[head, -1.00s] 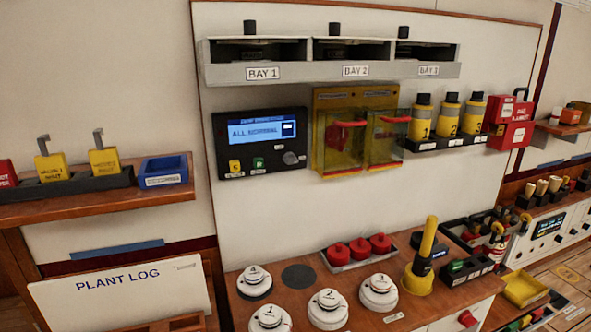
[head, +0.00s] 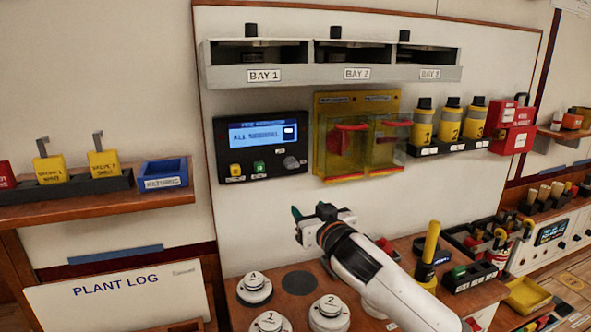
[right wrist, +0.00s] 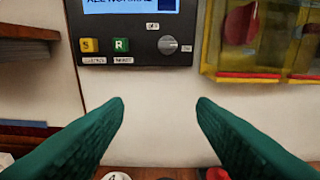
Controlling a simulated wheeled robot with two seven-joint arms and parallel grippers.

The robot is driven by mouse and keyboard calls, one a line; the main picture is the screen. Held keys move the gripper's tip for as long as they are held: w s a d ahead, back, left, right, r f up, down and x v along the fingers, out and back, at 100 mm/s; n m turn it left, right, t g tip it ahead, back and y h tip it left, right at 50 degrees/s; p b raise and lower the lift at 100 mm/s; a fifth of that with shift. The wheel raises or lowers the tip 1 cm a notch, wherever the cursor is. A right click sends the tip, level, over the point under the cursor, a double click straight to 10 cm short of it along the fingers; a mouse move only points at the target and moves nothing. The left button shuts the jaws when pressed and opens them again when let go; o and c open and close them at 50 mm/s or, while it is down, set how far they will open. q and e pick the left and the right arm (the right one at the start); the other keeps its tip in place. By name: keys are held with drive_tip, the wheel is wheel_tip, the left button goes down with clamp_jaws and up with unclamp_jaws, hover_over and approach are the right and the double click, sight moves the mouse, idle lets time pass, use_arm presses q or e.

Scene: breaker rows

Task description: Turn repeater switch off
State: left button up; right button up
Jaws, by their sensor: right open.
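The dark repeater panel (head: 262,146) is on the white wall board, with a lit blue screen. Its grey rotary switch (head: 291,163) is at the lower right; the right wrist view shows it too (right wrist: 168,44), with small labels above and to its right that are too blurred to read. I cannot tell which label it points at. My right gripper (head: 308,214) is below the panel, in front of the board. In the right wrist view its green fingers (right wrist: 160,103) are spread and empty, with the switch above the gap between them, not touched. My left gripper is not in view.
A yellow box with clear covers (head: 350,138) is right of the panel, close to the switch. Below are white round detectors (head: 328,313) on a wooden counter. A shelf with a blue tray (head: 163,172) is at left. The board below the panel is bare.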

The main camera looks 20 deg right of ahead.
sight(294, 167)
wheel_tip(294, 167, up, 5)
drive_tip(key=w+d+t, duration=0.1)
drive_tip(key=w, duration=0.1)
drive_tip(key=w+p, duration=0.1)
drive_tip(key=w, duration=0.4)
drive_tip(key=w+p, duration=0.2)
drive_tip(key=w, duration=0.4)
drive_tip(key=shift+w+a+f, duration=0.1)
drive_tip(key=shift+w+a, duration=0.1)
drive_tip(key=c, duration=1)
drive_tip(key=shift+o, duration=0.2)
